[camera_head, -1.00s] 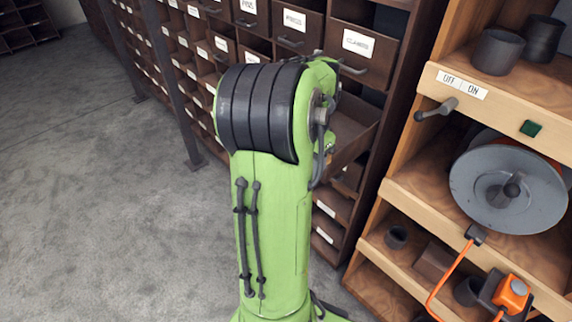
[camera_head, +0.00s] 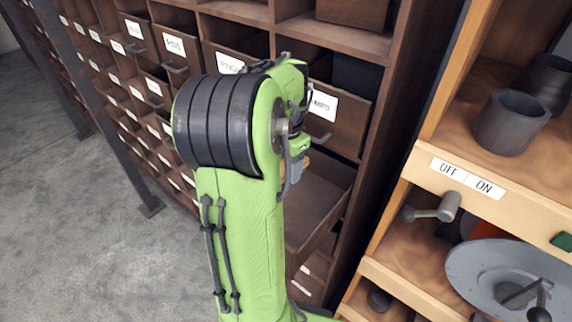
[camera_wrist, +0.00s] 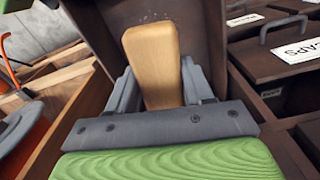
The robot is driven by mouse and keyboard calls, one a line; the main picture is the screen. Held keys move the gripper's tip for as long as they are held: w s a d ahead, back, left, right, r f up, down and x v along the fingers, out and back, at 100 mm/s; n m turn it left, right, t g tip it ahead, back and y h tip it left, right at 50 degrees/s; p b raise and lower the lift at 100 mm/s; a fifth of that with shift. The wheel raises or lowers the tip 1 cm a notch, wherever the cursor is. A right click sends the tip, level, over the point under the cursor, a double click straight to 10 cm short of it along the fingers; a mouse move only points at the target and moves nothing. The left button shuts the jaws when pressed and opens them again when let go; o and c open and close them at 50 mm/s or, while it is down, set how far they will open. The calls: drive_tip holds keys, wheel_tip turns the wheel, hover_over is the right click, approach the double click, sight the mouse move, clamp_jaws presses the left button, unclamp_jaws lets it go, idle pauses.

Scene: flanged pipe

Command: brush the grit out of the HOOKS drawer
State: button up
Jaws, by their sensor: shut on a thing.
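My gripper (camera_wrist: 157,85) is shut on a pale wooden block-like handle (camera_wrist: 152,50) in the wrist view, probably the brush's. Any bristles are hidden. Beyond the handle is the dark brown inside of an open drawer (camera_wrist: 196,22), with a few pale specks of grit (camera_wrist: 150,17) near the handle's far end. In the head view an open, pulled-out drawer (camera_head: 318,205) shows right of my green arm. Its label is not visible, so I cannot read HOOKS on it. My arm hides most of the gripper there.
A dark wooden cabinet of labelled drawers (camera_head: 175,45) stands behind my arm. A drawer labelled CAPS (camera_wrist: 295,55) is at right in the wrist view. At right a lighter shelf unit holds dark cups (camera_head: 510,122), an OFF/ON lever (camera_head: 435,210) and a grey disc (camera_head: 500,275). Floor is clear at left.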

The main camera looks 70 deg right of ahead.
drive_tip(key=shift+s+a+f, duration=0.15)
drive_tip(key=shift+s+a, duration=0.05)
drive_tip(key=shift+a, duration=0.2)
drive_tip(key=shift+a+f+b, duration=0.2)
drive_tip(key=shift+f+b, duration=0.15)
drive_tip(key=shift+b, duration=0.1)
drive_tip(key=f+b, duration=0.4)
drive_tip(key=f, duration=0.1)
drive_tip(key=f+b, duration=0.4)
drive_tip(key=f, duration=0.1)
drive_tip(key=f+b, duration=0.4)
drive_tip(key=shift+d+f, duration=0.25)
drive_tip(key=shift+f, duration=0.15)
drive_tip(key=shift+w+f+b, duration=0.1)
drive_tip(key=shift+f+b, duration=0.4)
drive_tip(key=shift+f, duration=0.1)
